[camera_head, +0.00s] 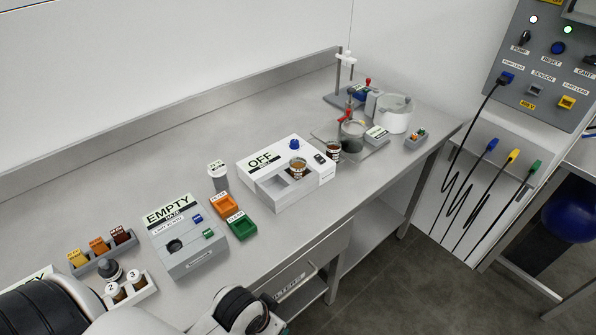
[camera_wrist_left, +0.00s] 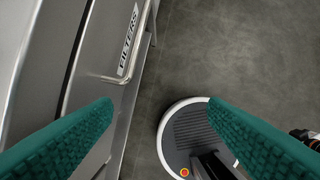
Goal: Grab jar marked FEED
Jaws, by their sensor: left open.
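No label reading FEED can be made out on any jar. A jar with a white, lettered top (camera_head: 217,175) stands upright behind the EMPTY box; its lettering is too small to read. A brown jar (camera_head: 298,168) sits in the white OFF unit (camera_head: 262,190). A dark jar with a pale label (camera_head: 333,151) stands just right of that unit. Small jars numbered 2 (camera_head: 114,291) and 3 (camera_head: 136,280) sit in a white holder at lower left. My left gripper (camera_wrist_left: 160,105) is open and empty, above the floor beside the bench front. My right gripper is not in view.
The EMPTY box (camera_head: 184,237), an orange tray (camera_head: 223,204) and a green tray (camera_head: 242,228) lie before the OFF unit. A stand with glassware (camera_head: 353,128) and a white pot (camera_head: 394,113) are farther back. A FILTERS drawer handle (camera_wrist_left: 135,55) juts out near my left gripper.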

